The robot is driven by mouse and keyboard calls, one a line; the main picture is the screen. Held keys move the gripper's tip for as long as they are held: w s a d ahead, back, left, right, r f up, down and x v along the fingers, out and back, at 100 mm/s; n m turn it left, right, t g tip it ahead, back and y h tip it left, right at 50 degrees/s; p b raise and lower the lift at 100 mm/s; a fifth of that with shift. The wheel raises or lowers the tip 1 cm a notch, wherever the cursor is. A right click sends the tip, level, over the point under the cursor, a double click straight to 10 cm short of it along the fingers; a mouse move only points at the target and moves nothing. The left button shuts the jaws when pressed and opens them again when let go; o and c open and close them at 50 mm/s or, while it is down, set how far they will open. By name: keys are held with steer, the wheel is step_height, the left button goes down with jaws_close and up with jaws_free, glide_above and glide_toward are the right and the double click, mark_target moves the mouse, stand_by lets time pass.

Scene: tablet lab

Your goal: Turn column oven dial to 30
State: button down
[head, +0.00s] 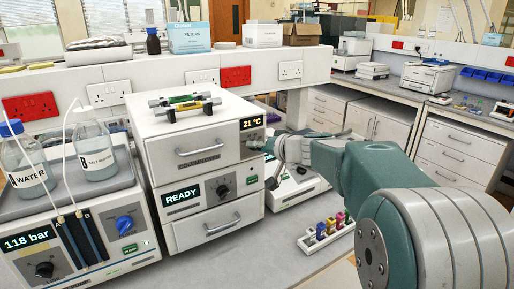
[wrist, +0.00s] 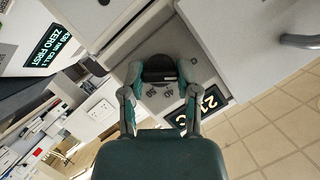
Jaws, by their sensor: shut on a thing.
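The column oven (head: 183,131) is the upper white box of the middle stack, and its display (head: 251,123) reads 21 °C. The display also shows at an angle in the wrist view (wrist: 209,102). The black oven dial (wrist: 158,72) sits between the two fingers of my gripper (wrist: 158,88), which is shut on it. In the head view my gripper (head: 268,147) reaches the right end of the oven front from the right and mostly hides the dial. The dial's pointer and scale marks are not legible.
Below is a unit reading READY (head: 182,197) with its own black knob (head: 223,190). A pump unit (head: 95,262) reading 118 bar stands left, with two bottles on top. A balance (head: 297,184) stands behind my arm, and a rack of coloured vials (head: 324,233) is below it.

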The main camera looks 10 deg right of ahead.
steer(key=m+y, duration=0.1)
steer(key=m, duration=0.1)
steer(key=m+y, duration=0.1)
steer(key=m, duration=0.1)
steer(key=shift+d+f+m+t+y, duration=0.1)
steer(key=shift+f+m+t+y, duration=0.1)
steer(key=shift+m+t+y, duration=0.15)
steer(key=shift+m, duration=0.25)
stand_by(0.4)
steer(key=shift+c, duration=1.8)
jaws_free()
steer(key=shift+w, duration=0.1)
steer(key=shift+d+r, duration=0.1)
steer(key=v, duration=1.2)
